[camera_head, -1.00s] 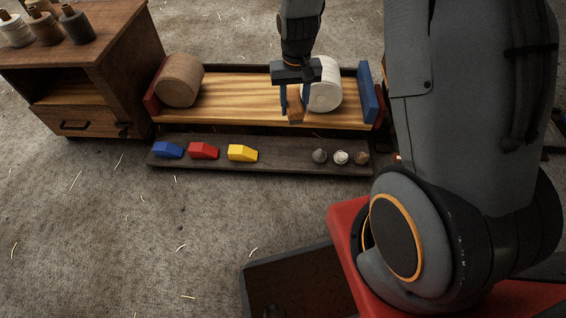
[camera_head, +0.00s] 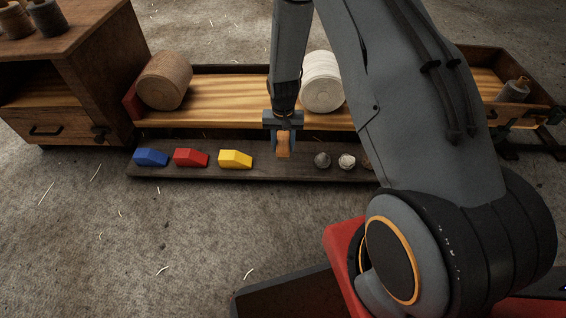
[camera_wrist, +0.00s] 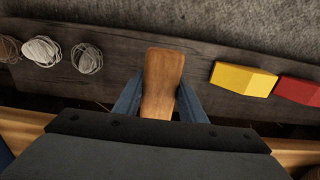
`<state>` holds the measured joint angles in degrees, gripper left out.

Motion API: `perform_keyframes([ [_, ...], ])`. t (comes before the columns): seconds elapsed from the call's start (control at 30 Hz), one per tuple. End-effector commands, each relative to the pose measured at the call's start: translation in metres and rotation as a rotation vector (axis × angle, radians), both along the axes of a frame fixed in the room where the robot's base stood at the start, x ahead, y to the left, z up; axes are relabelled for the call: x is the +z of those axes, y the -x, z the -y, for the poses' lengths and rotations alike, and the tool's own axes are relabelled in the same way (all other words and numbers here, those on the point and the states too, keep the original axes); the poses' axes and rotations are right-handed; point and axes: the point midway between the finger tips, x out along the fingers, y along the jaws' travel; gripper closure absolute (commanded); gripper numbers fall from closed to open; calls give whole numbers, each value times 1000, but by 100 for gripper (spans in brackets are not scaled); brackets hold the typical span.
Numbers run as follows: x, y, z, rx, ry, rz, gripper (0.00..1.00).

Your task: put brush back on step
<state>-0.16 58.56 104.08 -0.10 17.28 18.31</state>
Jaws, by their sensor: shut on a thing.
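The brush (camera_head: 283,146) shows as a brown wooden piece held between the fingers of my gripper (camera_head: 283,138). In the wrist view the brush (camera_wrist: 162,83) points out from between the two blue-grey fingers (camera_wrist: 160,100), above the dark step. The step (camera_head: 200,173) is a long, low dark wooden board in front of the workbench. My gripper is over the step's bare middle stretch, between the yellow block and the twine balls. I cannot tell whether the brush touches the step. Its far side is hidden by the fingers.
Blue (camera_head: 151,157), red (camera_head: 191,157) and yellow (camera_head: 235,159) blocks lie on the step's left; several twine balls (camera_head: 322,160) lie on its right. Behind are a wooden spool (camera_head: 165,80) and a white roll (camera_head: 322,82). A drawer cabinet (camera_head: 60,110) stands left.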

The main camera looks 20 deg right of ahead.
Motion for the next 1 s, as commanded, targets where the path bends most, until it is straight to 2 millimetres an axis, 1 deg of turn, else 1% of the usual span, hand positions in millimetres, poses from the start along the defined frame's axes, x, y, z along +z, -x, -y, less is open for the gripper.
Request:
perform_keyframes([
  [0.03, -13, 0, 0, 0, 0, -2, 96],
  [0.1, -24, 0, 0, 0, 0, -3, 96],
  [0.27, -35, 0, 0, 1, 0, 0, 96],
  [0.53, -75, 0, 0, 1, 0, -1, 96],
  [0.6, -79, 0, 0, 1, 0, -1, 96],
  [0.87, -78, 0, 0, 1, 0, 0, 96],
  [1.0, -82, 0, 0, 1, 0, -1, 96],
])
